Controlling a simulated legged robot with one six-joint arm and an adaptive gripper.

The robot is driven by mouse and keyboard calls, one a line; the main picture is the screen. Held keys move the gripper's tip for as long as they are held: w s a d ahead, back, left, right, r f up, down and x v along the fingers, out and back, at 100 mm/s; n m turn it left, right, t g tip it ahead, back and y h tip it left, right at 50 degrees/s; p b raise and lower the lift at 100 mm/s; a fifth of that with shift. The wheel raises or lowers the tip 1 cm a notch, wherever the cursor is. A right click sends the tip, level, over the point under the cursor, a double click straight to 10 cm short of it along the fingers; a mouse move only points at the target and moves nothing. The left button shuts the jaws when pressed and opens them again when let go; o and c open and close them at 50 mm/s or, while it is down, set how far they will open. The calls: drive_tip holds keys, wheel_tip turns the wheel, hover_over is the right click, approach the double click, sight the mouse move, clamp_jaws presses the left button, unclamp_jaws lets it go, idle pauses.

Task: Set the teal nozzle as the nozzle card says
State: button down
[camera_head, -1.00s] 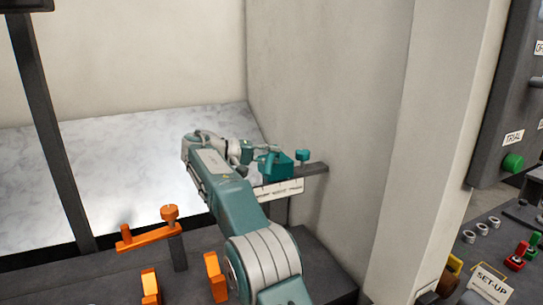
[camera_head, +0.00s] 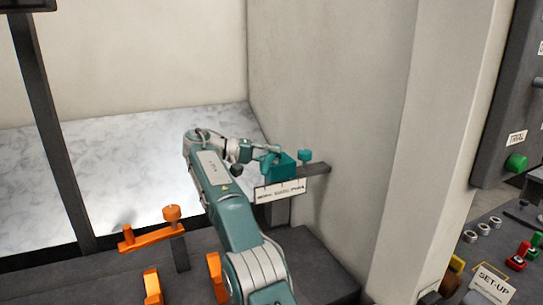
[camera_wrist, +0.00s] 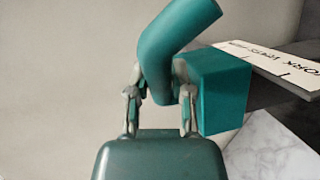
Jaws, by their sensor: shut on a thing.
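The teal nozzle is a bent round tube (camera_wrist: 178,45) beside a teal block (camera_wrist: 222,92) in the wrist view. The block (camera_head: 281,166) also shows in the head view, on a dark bar by the wall. In the head view, my gripper (camera_head: 256,156) is at the block's left side, small and partly hidden. A white lettered strip with tick marks (camera_head: 280,191) hangs below the block; its wording is mostly unreadable.
An orange lever with a knob (camera_head: 150,236) stands at the lower left. A pale wall (camera_head: 330,120) rises close behind the bar. A control panel with a green button (camera_head: 515,162) and a SET-UP card (camera_head: 492,283) is at the right.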

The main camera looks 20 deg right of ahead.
drive_tip(key=shift+w+a+f, duration=0.1)
drive_tip(key=shift+f, duration=0.2)
drive_tip(key=c, duration=0.8)
unclamp_jaws()
drive_tip(key=shift+a+r, duration=0.1)
drive_tip(key=shift+r, duration=0.15)
drive_tip(key=shift+s+d+n+t, duration=0.2)
drive_tip(key=shift+d+n+t, duration=0.15)
drive_tip(key=shift+n+t, duration=0.4)
